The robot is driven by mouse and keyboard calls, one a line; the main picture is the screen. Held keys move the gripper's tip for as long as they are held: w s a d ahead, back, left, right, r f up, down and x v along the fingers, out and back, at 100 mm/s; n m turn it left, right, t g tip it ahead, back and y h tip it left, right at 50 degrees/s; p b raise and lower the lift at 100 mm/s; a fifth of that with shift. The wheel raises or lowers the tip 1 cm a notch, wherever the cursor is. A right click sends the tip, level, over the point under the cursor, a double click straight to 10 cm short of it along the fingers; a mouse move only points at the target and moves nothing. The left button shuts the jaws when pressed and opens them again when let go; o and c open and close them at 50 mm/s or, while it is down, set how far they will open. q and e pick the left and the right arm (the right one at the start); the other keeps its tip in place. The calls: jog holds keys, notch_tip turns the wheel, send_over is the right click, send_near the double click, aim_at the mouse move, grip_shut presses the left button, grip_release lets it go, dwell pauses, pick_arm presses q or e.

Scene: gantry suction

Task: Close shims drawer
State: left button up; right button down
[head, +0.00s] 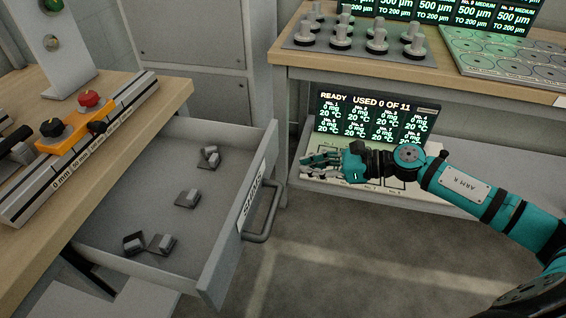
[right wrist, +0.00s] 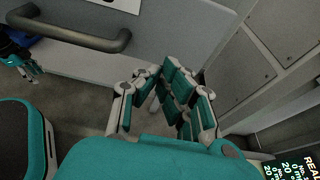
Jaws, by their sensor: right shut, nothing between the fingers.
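The grey shims drawer (head: 215,263) is pulled well out from under the wooden bench in the head view. Its front carries a SHIMS label (head: 252,197) and a grey bar handle (head: 266,222). Several small grey shim blocks (head: 187,198) lie inside. My right gripper (head: 310,161) is shut and empty, to the right of the drawer front and apart from the handle. In the right wrist view the handle (right wrist: 75,36) is at upper left, and my right gripper's fingers (right wrist: 165,80) are clear of it. A small teal gripper, apparently my left (right wrist: 28,68), shows at the left edge; its fingers are unclear.
The left bench (head: 120,140) holds a gauge rail with red and black knobs (head: 89,98). A display panel (head: 375,120) stands on a low shelf behind my right gripper. The right bench (head: 420,77) is above it. The floor before the drawer is clear.

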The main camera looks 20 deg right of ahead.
aim_at(270, 165)
pick_arm(q)
jog(key=f, duration=0.1)
jog(key=s+f, duration=0.1)
jog(key=f+p, duration=0.1)
jog(key=shift+s+a+f, duration=0.1)
jog(key=shift+s+f, duration=0.15)
jog(key=shift+s, duration=0.1)
pick_arm(e)
jog(key=x, duration=0.4)
jog(key=r+x, duration=0.1)
jog(key=x, duration=0.1)
jog(key=shift+w+a, duration=0.3)
jog(key=shift+a, duration=0.05)
